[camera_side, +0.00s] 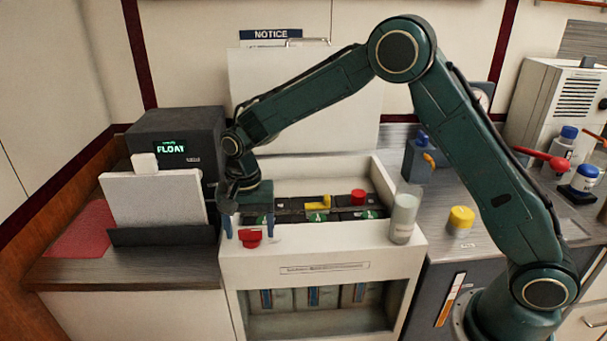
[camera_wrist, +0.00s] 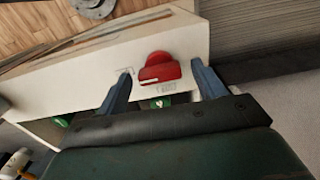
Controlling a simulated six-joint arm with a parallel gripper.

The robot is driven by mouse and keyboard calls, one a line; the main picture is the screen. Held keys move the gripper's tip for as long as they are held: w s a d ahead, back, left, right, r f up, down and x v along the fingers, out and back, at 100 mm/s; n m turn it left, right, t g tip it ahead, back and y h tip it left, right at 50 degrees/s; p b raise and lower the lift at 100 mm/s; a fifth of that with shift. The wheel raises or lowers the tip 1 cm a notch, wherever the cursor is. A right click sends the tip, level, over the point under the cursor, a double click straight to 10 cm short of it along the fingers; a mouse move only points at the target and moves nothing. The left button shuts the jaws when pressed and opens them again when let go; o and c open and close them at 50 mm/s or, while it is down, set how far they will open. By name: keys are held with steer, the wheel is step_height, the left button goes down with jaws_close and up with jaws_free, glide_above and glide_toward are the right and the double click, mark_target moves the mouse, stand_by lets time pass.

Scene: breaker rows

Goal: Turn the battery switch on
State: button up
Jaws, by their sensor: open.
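The red rotary switch knob (camera_side: 250,239) is on the front left of the white cabinet's top edge. It also shows in the wrist view (camera_wrist: 160,68), lying on the white panel with a small printed label beside it. My gripper (camera_side: 249,229) points down at the knob. Its two blue fingers are apart, one on each side of the knob, in the wrist view (camera_wrist: 161,75). A gap shows between each finger and the knob, so the gripper is open and holds nothing. Whether the fingertips reach down to knob height is hard to tell.
Behind the knob is a recessed breaker row with a yellow handle (camera_side: 318,202) and another red knob (camera_side: 357,196). A pale cylinder (camera_side: 403,218) stands at the cabinet's right corner. A dark box (camera_side: 178,125) reading FLOAT and a white panel (camera_side: 155,198) stand at left.

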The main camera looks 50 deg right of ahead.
mark_target(250, 230)
step_height(250, 230, up, 14)
stand_by(0.8)
steer(key=s+d+r+n+t, duration=0.15)
steer(key=s+d+r, duration=0.25)
steer(key=s, duration=0.4)
steer(key=s+d+r+n+t, duration=0.1)
steer(key=s+d+r+n, duration=0.3)
steer(key=s, duration=0.3)
steer(key=s+d+f+n+t, duration=0.1)
steer(key=s+d+n, duration=0.1)
steer(key=s, duration=0.6)
steer(key=s+d+f+n+t, duration=0.1)
steer(key=s+d+f+t, duration=0.1)
steer(key=s, duration=0.6)
steer(key=shift+s+d+f+n, duration=0.15)
steer(key=shift+s+d+n, duration=0.05)
steer(key=shift+n, duration=0.15)
